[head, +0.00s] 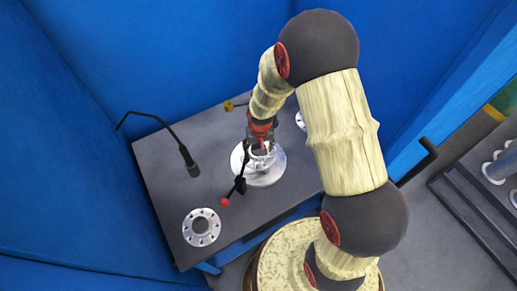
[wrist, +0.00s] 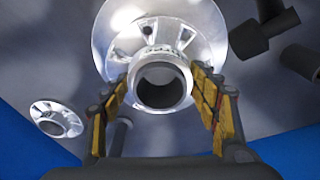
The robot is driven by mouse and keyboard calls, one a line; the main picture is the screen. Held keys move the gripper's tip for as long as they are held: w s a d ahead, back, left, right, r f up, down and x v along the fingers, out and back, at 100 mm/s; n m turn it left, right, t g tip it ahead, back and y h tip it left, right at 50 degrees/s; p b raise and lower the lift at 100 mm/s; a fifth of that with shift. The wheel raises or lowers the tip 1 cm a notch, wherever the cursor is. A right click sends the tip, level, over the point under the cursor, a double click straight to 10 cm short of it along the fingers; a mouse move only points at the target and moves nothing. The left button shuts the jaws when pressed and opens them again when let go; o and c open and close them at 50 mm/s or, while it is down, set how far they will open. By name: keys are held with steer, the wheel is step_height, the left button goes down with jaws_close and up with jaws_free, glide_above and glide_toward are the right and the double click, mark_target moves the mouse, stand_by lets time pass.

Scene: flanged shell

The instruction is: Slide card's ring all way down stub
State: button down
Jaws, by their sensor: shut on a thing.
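My gripper (head: 262,147) is over a wide silver disc (head: 270,179) on the grey table. In the wrist view its yellow-padded fingers (wrist: 162,82) are shut on the two sides of a short silver ring (wrist: 160,104) with a dark grey opening. A flange with bolt holes (wrist: 150,30) shows just behind that ring, in front of the disc. I cannot make out a card. No stub can be told apart inside the opening, and I cannot tell how far the ring is down on anything.
A loose flange with holes (head: 201,227) lies at the table's front left; the wrist view shows it too (wrist: 55,118). A black lever with a red ball (head: 225,201) stands close left of the disc. A black gooseneck (head: 165,129) arches over the left side.

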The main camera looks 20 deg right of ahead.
steer(key=shift+w+f, duration=0.1)
steer(key=shift+w, duration=0.05)
steer(key=c, duration=1)
jaws_free()
steer(key=o, duration=0.5)
steer(key=shift+s+f, duration=0.15)
steer(key=shift+s, duration=0.1)
steer(key=r, duration=0.8)
steer(key=s+r, duration=0.1)
steer(key=r, duration=0.3)
steer(key=shift+s+a, duration=0.1)
